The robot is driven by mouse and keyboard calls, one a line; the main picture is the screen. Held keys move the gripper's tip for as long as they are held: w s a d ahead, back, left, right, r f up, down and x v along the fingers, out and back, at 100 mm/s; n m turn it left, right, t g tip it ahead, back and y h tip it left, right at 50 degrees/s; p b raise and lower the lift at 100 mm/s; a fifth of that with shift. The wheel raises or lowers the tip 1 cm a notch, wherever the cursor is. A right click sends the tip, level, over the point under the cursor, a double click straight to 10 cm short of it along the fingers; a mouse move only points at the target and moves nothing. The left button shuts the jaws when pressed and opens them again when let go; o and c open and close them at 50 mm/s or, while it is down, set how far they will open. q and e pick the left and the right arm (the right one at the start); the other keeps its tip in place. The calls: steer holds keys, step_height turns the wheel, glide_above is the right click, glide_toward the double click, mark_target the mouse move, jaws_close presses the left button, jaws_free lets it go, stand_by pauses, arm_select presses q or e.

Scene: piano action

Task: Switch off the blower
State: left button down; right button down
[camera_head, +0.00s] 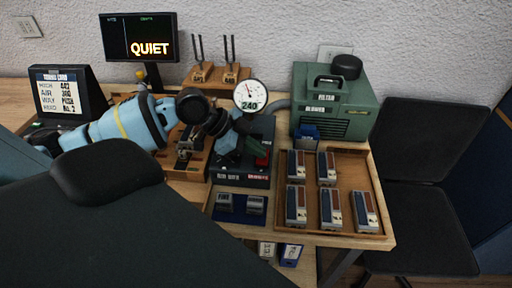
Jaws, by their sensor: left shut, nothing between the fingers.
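The blower (352,122) is a green box with a handle, a black cap and side vents, standing at the back right of the bench. A dark control box (240,180) sits at the middle of the bench, with a red part (262,160) on its right side. A round white gauge (250,95) above it reads 240. My left arm reaches in from the left. My left gripper (238,146) is shut and empty over the control box and hides much of its top. I cannot tell whether it touches the box. My right gripper is out of view.
A wooden tray (345,235) with several striped blocks lies at the right. A screen (140,37) reading QUIET and a rack of upright tools (217,78) stand behind. A sign (60,90) stands at the left. A dark chair (430,140) is beside the bench.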

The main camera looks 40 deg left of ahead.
mark_target(257, 159)
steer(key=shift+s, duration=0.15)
